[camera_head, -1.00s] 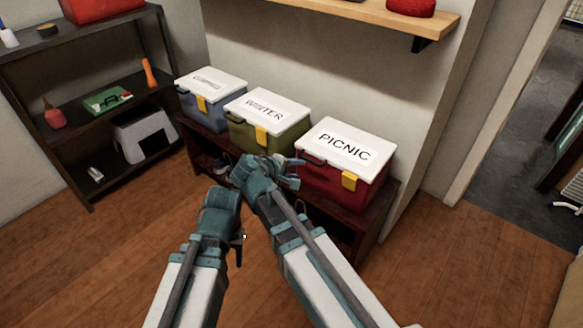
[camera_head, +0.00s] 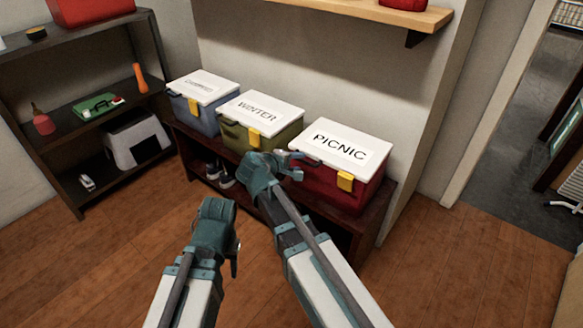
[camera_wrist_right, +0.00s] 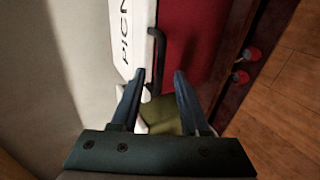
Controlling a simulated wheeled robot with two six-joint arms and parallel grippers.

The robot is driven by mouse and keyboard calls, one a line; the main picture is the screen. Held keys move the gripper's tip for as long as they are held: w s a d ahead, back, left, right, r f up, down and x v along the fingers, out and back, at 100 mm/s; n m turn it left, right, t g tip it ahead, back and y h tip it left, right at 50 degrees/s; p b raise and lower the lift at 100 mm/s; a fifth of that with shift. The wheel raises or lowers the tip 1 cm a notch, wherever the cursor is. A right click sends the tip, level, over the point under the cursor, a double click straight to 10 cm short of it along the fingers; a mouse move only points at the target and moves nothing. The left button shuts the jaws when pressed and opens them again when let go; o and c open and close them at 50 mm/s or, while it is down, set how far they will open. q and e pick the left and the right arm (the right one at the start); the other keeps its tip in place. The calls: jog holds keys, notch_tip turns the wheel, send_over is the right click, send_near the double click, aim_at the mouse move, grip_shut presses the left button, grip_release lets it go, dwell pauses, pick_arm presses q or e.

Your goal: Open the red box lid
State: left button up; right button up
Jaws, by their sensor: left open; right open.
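The red box (camera_head: 315,181) has a closed white lid (camera_head: 343,147) labelled PICNIC and a yellow latch (camera_head: 345,181) on its front. It stands at the right end of a low dark bench. My right gripper (camera_head: 297,164) is open at the left end of the red box. In the right wrist view, its spread fingers (camera_wrist_right: 156,97) point toward the box's black side handle (camera_wrist_right: 157,60), with the lid (camera_wrist_right: 128,30) and red wall (camera_wrist_right: 195,40) beyond. Nothing is between the fingertips. My left gripper (camera_head: 236,258) is low, in front of the bench, and open; its fingers are hard to make out.
A green box (camera_head: 262,137) labelled WINTER and a blue box (camera_head: 203,112) stand left of the red box. A wooden shelf (camera_head: 385,14) is on the wall above. A dark rack (camera_head: 60,150) stands at the left. The floor (camera_head: 460,270) is clear at the right.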

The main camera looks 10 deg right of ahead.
aim_at(303, 162)
jog(key=shift+b+x, duration=1)
jog(key=shift+x, duration=1.25)
jog(key=shift+d, duration=0.1)
grip_shut()
